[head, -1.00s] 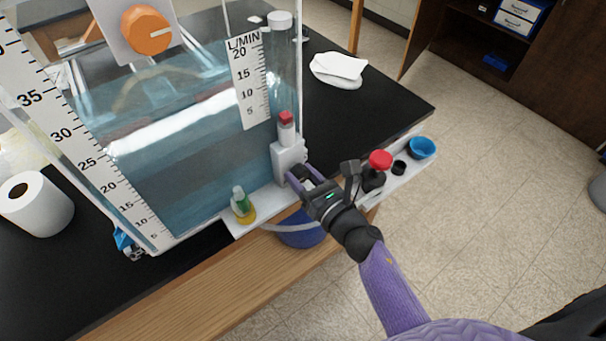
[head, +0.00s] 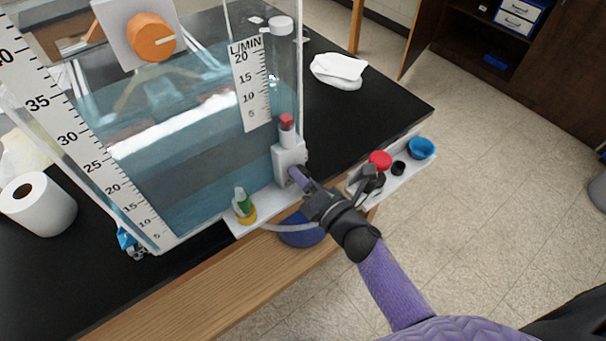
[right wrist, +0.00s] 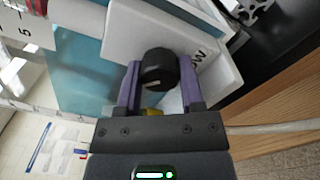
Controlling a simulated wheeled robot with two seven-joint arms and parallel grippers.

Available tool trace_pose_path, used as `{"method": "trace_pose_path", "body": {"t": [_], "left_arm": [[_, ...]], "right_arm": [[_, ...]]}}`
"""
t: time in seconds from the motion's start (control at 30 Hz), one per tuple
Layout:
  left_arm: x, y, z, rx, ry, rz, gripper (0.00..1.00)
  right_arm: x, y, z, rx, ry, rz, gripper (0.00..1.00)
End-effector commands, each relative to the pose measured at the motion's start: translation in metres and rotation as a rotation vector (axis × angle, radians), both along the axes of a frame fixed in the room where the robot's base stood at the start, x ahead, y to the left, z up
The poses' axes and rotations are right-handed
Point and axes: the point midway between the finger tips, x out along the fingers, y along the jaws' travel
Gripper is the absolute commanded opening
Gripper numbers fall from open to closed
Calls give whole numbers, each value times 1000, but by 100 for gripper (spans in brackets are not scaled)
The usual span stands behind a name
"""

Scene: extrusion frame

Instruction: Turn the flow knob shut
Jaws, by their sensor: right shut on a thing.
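The flow knob (right wrist: 159,70) is small, round and black with a pale mark. It sits on a white block with lettering ending in "OW" in the right wrist view. My right gripper (right wrist: 160,82) has its two purple fingers on either side of the knob, shut on it. In the head view my right gripper (head: 297,177) is at the white flow block (head: 289,157) at the foot of the clear L/MIN tube (head: 284,80), and the knob is hidden there. My left gripper is not in view.
A clear water tank (head: 160,140) with a scale stands on the black table. A large orange knob (head: 151,37) is on its panel. A white shelf (head: 400,180) with a red cap (head: 380,160) and blue cup (head: 421,148) is right of the gripper. A yellow-green bottle (head: 243,205) stands left.

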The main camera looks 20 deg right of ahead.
Motion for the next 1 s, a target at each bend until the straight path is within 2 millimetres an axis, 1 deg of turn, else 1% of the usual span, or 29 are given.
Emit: {"method": "trace_pose_path", "body": {"t": [0.5,0.77,1.0], "left_arm": [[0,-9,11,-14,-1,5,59],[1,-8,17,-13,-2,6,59],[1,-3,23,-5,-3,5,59]], "right_arm": [[0,0,1,456,167,-1,0],[0,0,1,688,251,-1,0],[0,0,1,901,328,-1,0]]}}
